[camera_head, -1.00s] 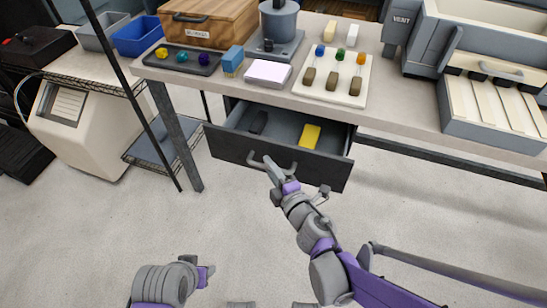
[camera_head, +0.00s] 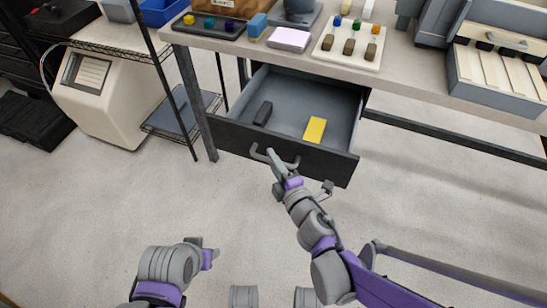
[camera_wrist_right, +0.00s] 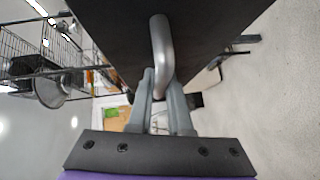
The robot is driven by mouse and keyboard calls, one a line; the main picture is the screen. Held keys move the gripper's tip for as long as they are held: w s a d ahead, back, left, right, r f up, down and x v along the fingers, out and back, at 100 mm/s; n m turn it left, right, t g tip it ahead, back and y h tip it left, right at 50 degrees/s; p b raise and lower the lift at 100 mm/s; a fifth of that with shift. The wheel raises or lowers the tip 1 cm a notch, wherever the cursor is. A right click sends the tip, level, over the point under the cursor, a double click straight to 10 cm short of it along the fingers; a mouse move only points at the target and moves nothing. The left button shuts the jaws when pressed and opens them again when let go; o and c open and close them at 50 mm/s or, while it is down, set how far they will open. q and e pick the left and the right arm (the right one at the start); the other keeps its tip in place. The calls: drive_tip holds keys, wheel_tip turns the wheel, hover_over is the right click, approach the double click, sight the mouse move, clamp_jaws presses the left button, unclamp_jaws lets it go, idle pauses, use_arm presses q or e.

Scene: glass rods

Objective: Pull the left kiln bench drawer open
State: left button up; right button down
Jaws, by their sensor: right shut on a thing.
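The kiln bench drawer (camera_head: 300,151) is open at the left part of the bench, its dark front standing well out from the bench edge. Inside lie a yellow block (camera_head: 315,129) and a dark block (camera_head: 263,113). My right gripper (camera_head: 273,155) is shut on the drawer's grey bar handle (camera_head: 291,163). In the right wrist view my right gripper's fingers (camera_wrist_right: 161,85) close around the handle (camera_wrist_right: 162,45). My left gripper (camera_head: 212,256) is low at the lower left, away from the bench; its fingertips are too unclear to read.
The bench top (camera_head: 400,75) holds a rod board (camera_head: 349,49), a white pad (camera_head: 289,38) and a dark tray (camera_head: 215,27). A bench leg (camera_head: 197,105) stands left of the drawer. A wire shelf and a beige machine (camera_head: 105,95) are further left. The floor in front is clear.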

drive_tip(key=c, duration=0.8)
unclamp_jaws()
drive_tip(key=shift+c, duration=0.2)
drive_tip(key=shift+s, duration=0.1)
drive_tip(key=p+v, duration=0.1)
drive_tip(key=v, duration=0.9)
drive_tip(key=shift+s+d+p, duration=0.2)
drive_tip(key=shift+s+p, duration=0.1)
drive_tip(key=shift+p, duration=0.05)
